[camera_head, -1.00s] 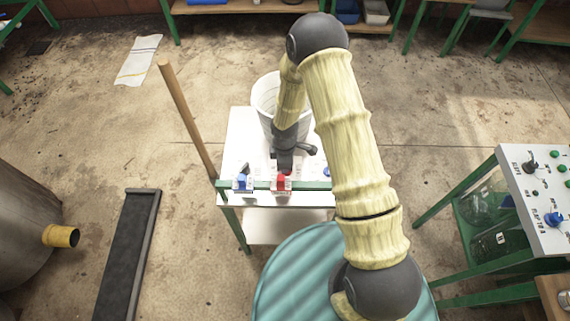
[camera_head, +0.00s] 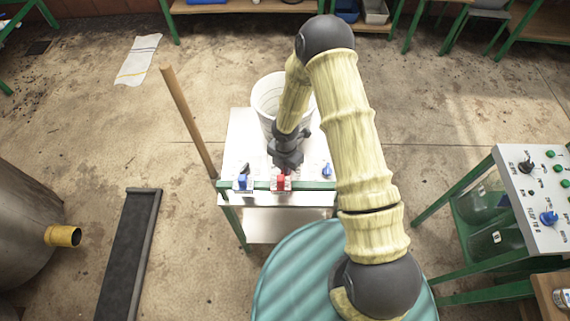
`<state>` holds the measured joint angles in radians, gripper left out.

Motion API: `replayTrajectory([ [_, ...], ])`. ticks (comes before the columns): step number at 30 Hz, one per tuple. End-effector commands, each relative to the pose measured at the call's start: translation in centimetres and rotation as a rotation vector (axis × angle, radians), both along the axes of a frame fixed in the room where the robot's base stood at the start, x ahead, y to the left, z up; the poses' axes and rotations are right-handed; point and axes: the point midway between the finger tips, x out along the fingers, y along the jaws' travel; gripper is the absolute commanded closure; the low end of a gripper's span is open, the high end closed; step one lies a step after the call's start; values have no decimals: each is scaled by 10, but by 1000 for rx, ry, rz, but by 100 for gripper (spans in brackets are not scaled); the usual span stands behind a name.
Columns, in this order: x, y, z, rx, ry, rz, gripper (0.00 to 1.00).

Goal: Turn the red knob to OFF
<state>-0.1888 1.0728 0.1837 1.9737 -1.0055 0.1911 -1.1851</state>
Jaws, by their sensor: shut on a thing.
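The red knob (camera_head: 281,182) sits at the front edge of a small white-topped table with a green frame (camera_head: 240,150), on a small white base. My gripper (camera_head: 284,170) comes down from behind onto the knob and is shut on it. The fingertips and the upper part of the knob are partly hidden by the gripper body. I cannot read the OFF marking or the knob's setting at this size.
A blue knob (camera_head: 242,182) is close on the left, another blue knob (camera_head: 326,170) on the right. A white bucket (camera_head: 268,98) stands behind my gripper. A wooden pole (camera_head: 187,120) leans at the table's left. A control panel (camera_head: 540,200) stands at right.

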Motion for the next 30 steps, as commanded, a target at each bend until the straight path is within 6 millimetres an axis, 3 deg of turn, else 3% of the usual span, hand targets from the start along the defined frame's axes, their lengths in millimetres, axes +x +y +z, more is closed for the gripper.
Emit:
replayTrajectory([
  [9,1,-1,2,0,-4,123,100],
  [23,2,-1,1,-1,-6,141,100],
  [24,2,-1,1,-1,-6,141,85],
  [26,2,-1,1,0,-5,140,73],
  [27,1,-1,1,-1,-4,140,69],
  [30,1,-1,1,0,-3,140,69],
])
